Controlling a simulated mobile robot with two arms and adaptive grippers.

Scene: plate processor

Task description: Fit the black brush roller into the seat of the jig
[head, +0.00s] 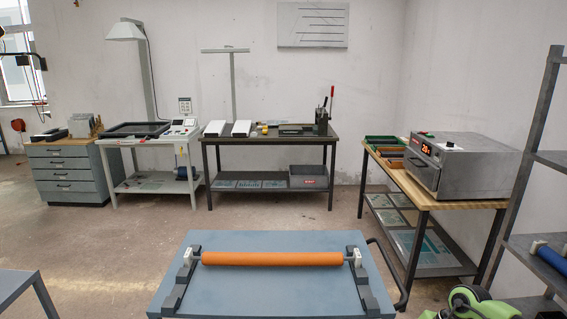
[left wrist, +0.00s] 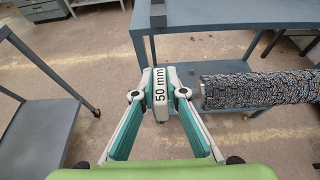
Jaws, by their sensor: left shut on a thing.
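A black brush roller (left wrist: 262,88) with pale flecks extends to the right edge of the left wrist view, where its far end is cut off. In the head view, two dark stands with white blocks, looking like the jig (head: 178,282), are on a blue table. An orange roller (head: 272,258) lies across them. The brush roller and left gripper are out of the head view.
The blue table (head: 225,297) has a dark side handle (head: 388,265). A grey shelf rack (head: 530,160) with a blue roller (head: 549,257) stands at the right. A wooden-topped table (head: 482,198) carries a metal oven. Floor is open behind the blue table.

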